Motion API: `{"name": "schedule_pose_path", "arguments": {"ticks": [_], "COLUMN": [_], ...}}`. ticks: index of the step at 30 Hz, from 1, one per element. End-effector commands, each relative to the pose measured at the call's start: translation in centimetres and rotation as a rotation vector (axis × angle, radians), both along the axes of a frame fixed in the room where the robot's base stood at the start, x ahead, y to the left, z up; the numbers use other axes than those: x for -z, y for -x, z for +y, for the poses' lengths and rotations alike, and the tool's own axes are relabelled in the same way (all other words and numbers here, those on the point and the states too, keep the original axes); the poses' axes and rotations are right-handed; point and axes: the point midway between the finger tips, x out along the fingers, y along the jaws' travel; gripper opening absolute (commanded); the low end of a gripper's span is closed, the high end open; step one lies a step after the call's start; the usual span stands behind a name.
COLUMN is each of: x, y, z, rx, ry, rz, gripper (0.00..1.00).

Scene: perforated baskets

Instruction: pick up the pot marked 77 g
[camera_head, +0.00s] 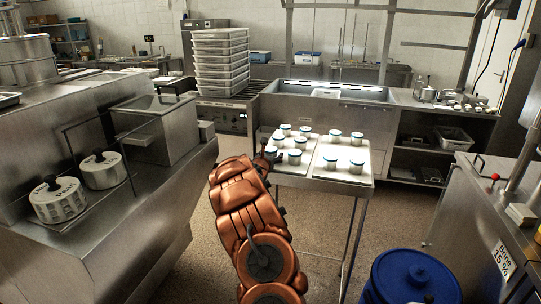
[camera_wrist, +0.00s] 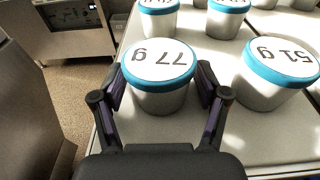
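The pot marked 77 g (camera_wrist: 160,98) is a pale round pot with a blue rim and a white lid. It stands upright on the table in the middle of the wrist view. My gripper (camera_wrist: 160,78) is open, with one finger on each side of this pot; small gaps seem to show beside its body. In the head view my gripper (camera_head: 269,154) is at the left edge of the pots and partly hides the nearest one. The pot marked 51 g (camera_wrist: 272,75) stands close to the right in the wrist view.
Several similar pots stand on the light metal table (camera_head: 318,178), two of them (camera_wrist: 159,18) (camera_wrist: 228,18) just behind the 77 g pot. A steel counter (camera_head: 165,190) is left of my arm. A blue barrel (camera_head: 415,278) stands at the front right.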

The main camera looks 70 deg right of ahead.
Motion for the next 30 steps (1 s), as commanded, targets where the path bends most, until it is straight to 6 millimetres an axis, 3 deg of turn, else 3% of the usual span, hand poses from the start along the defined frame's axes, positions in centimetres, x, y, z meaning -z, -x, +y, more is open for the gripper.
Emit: {"name": "schedule_pose_path", "arguments": {"ticks": [2, 15, 25, 30], "x": [0.0, 0.0, -0.3, -1.7], "y": [0.0, 0.0, 0.0, 0.0], "z": [0.0, 0.0, 0.0, 0.0], "rx": [0.0, 0.0, 0.0, 0.0], "ry": [0.0, 0.0, 0.001, 0.003], "rz": [0.0, 0.0, -0.001, -0.002], "gripper": [0.62, 0.18, 0.18, 0.18]}}
